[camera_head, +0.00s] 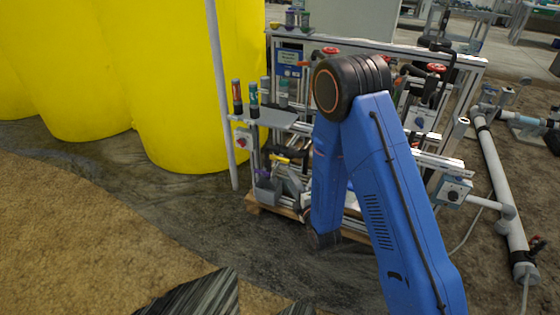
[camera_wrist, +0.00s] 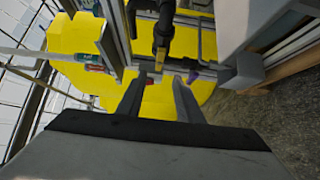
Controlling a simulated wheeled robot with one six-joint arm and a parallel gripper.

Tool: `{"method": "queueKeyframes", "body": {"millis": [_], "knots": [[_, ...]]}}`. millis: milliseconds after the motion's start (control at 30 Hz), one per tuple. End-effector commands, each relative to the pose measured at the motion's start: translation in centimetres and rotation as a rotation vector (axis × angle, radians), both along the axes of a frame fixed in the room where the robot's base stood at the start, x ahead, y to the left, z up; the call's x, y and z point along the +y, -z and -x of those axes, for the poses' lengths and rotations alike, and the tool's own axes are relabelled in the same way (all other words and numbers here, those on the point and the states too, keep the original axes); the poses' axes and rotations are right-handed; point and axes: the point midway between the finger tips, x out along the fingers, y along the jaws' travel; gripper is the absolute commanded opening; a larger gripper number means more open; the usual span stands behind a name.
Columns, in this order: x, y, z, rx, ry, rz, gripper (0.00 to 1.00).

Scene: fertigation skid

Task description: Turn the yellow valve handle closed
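The yellow valve handle (camera_wrist: 160,50) shows in the wrist view as a narrow yellow piece on a dark pipe fitting (camera_wrist: 166,22). It lies just beyond the gap between my fingertips, and I cannot tell how far off it is. In the head view, a small yellow bar (camera_head: 283,158) low on the skid's left side looks like the same handle. My gripper (camera_wrist: 159,76) is open, its two dark fingers apart with nothing between them.
The skid's metal frame (camera_head: 470,62) carries red-handled valves (camera_head: 436,68) and a shelf with bottles (camera_head: 253,100). A white upright pole (camera_head: 221,95) and large yellow tanks (camera_head: 190,80) stand at left. In the wrist view, a grey box (camera_wrist: 245,25) is close at right.

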Motion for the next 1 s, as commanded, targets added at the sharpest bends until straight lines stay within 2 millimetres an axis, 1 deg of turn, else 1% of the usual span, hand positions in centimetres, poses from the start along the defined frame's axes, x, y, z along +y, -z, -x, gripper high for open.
{"method": "queueKeyframes", "body": {"millis": [100, 700, 833, 1000], "knots": [[0.9, -0.1, -2.0, -0.003, 0.000, -0.001, 0.33], [5.2, -0.1, -11.3, 0.000, 0.000, -0.001, 0.33], [5.9, 0.0, -12.6, 0.000, 0.000, -0.001, 0.33], [6.3, 0.0, -13.5, 0.001, 0.000, 0.000, 0.33]]}}
